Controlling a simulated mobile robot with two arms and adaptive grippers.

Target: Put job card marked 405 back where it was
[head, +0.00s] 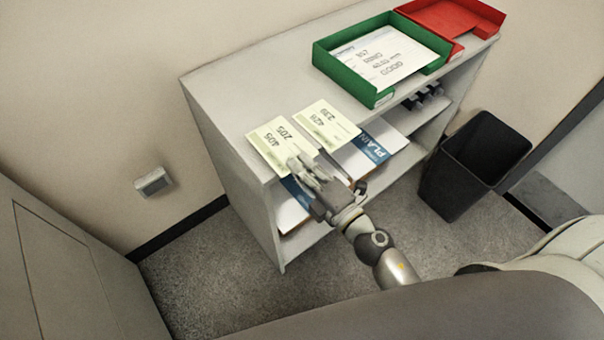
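A pale yellow card reading 405 and 205 (271,143) lies on the left end of the top of the grey shelf unit (228,92). A second pale card, with numbers that look like 428 and 239 (327,120), lies just right of it. My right gripper (300,164) is at the front edge of the shelf top, its fingers over the near right corner of the 405 card. The fingers hide that corner. I cannot tell whether they grip the card or only overlap it. My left gripper is not in view.
A green tray (367,89) holding white printed sheets (383,57) and a red tray (487,29) stand farther right on the shelf top. Folders and a blue booklet (362,158) lie below. A black bin (447,185) stands right of the unit.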

